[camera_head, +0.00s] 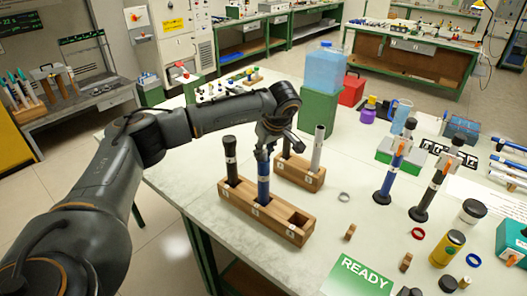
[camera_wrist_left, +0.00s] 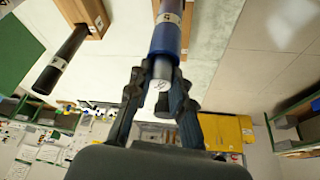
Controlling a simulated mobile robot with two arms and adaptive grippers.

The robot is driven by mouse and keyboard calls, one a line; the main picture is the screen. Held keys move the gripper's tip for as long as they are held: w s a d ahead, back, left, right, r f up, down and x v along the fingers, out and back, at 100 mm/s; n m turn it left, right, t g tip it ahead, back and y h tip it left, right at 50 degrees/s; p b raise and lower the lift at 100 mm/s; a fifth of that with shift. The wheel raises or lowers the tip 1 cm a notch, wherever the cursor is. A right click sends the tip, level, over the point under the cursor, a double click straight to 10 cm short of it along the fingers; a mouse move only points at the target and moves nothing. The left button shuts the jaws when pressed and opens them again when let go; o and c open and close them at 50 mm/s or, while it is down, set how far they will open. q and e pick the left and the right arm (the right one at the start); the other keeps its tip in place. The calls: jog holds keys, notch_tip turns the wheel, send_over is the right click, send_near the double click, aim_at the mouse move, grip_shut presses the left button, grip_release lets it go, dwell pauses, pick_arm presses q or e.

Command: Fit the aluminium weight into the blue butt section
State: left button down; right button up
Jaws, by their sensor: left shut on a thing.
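The blue butt section (camera_head: 263,190) stands upright in the middle socket of the front wooden block (camera_head: 278,228). In the left wrist view the blue section (camera_wrist_left: 166,38) comes down from the top with a white label band. My left gripper (camera_head: 264,150) is over its upper end and is shut on the aluminium weight (camera_wrist_left: 161,80), a short grey cylinder with dark marking. The weight lines up with the end of the blue section and meets it in the left wrist view. How deep it sits inside cannot be told. My right gripper is not in view.
A black section (camera_head: 231,160) stands in the left socket; the right socket (camera_head: 298,220) is empty. A second block (camera_head: 299,173) behind holds a silver tube (camera_head: 318,148) and a dark one. Stands with rods, jars and rings occupy the right. A READY sign (camera_head: 358,276) lies in front.

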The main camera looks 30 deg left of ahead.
pick_arm(q)
jog(key=c, duration=1.2)
grip_release()
jog(key=shift+s+f, duration=0.3)
jog(key=shift+f, duration=0.3)
jog(key=shift+w+f, duration=0.1)
jog(key=shift+w, duration=0.05)
jog(key=shift+w+r+p, duration=0.1)
jog(key=shift+r+p, duration=0.3)
jog(key=shift+r, duration=0.2)
jog(key=shift+d+r, duration=0.1)
jog(key=shift+r, duration=0.25)
jog(key=shift+b+v, duration=1.45)
jog(key=shift+v, duration=4.35)
jog(key=shift+w, duration=0.2)
